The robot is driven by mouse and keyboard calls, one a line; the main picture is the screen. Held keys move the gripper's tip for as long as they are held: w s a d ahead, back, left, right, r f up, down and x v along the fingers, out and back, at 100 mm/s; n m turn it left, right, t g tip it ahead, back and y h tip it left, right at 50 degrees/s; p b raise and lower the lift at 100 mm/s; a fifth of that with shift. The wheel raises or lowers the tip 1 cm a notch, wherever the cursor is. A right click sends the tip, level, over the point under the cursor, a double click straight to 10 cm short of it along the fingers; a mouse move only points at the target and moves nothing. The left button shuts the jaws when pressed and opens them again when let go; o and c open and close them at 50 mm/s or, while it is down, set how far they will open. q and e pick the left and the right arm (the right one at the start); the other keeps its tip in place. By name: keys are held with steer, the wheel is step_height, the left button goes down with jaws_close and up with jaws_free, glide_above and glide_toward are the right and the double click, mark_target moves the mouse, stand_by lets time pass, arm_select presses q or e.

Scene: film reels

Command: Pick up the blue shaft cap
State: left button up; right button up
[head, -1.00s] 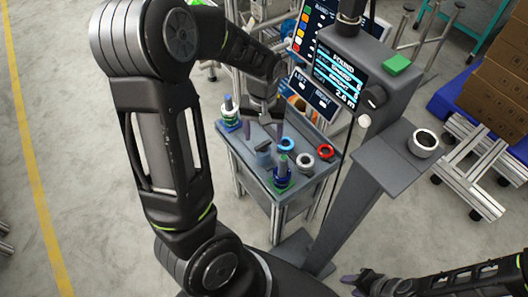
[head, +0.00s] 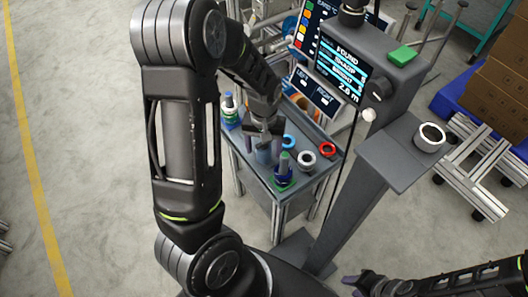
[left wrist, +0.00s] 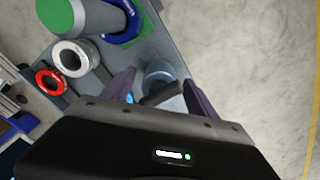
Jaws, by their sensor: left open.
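A bright blue ring (head: 289,141), which fits the blue shaft cap, lies on the small grey table (head: 248,172). In the left wrist view only a bit of blue (left wrist: 130,97) shows beside one finger. My left gripper (head: 264,143) is open and points down over the table, just left of the ring in the head view. Between its fingers (left wrist: 158,92) in the left wrist view are a pale blue-grey cylinder (left wrist: 160,71) and a dark bar; contact is unclear. My right gripper (head: 356,284) is at the bottom of the head view, away from the table; its opening is unclear.
A white ring (head: 307,159) and a red ring (head: 328,149) lie near the blue ring. An upright post with a blue and green base (head: 284,178) stands at the table's front, another bottle-like post (head: 230,110) at its left. A grey screen stand (head: 372,185) rises on the right.

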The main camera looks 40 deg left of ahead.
arm_select(q)
steer(key=shift+c, duration=0.5)
jaws_close()
stand_by(0.7)
